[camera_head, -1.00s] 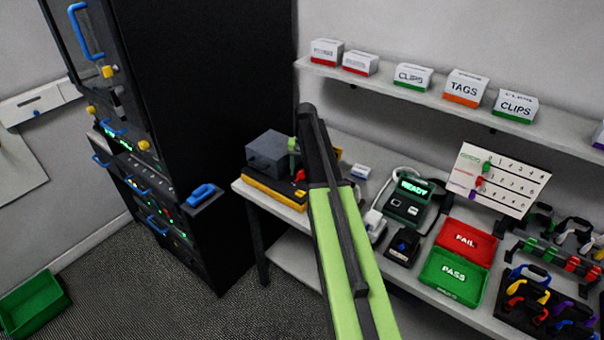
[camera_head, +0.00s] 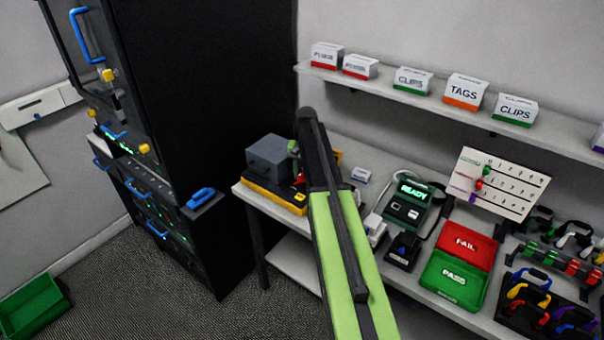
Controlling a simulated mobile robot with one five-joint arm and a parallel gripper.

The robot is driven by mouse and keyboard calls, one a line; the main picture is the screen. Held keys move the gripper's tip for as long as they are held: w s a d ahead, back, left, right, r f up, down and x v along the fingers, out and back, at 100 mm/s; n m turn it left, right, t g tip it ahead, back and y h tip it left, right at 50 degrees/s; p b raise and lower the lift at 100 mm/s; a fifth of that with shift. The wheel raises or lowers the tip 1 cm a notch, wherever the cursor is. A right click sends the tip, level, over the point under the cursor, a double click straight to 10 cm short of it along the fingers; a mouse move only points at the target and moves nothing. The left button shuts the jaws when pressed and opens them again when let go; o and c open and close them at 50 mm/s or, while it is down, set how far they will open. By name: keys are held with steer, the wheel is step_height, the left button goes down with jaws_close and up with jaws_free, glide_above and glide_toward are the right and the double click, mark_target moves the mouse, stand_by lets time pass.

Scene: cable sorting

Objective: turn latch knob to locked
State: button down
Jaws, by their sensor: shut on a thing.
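A fixture with a yellow base (camera_head: 272,195) and a grey block (camera_head: 270,154) on it stands at the left end of the bench. A small red part (camera_head: 300,180), which looks like the latch knob, shows at the fixture's right side, partly hidden. My green and black arm rises from the bottom and covers the area just right of it. My gripper (camera_head: 298,167) is down at the red part, mostly hidden behind my arm, and is shut on it. The knob's angle and any lock marking are too small to read.
A black rack (camera_head: 213,100) with a blue handle (camera_head: 201,197) stands left of the bench. Right of my arm are a READY device (camera_head: 408,205), a red FAIL tray (camera_head: 467,243), a green PASS tray (camera_head: 452,280) and cable racks. A shelf (camera_head: 450,105) with boxes runs above.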

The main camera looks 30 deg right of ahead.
steer(key=m, duration=0.4)
steer(key=shift+s, duration=0.1)
steer(key=m, duration=0.8)
steer(key=shift+a, duration=0.1)
steer(key=shift+s+m+h, duration=0.1)
steer(key=shift+m+h, duration=0.2)
steer(key=shift+m, duration=1.9)
steer(key=c, duration=1)
jaws_free()
steer(key=shift+c, duration=0.2)
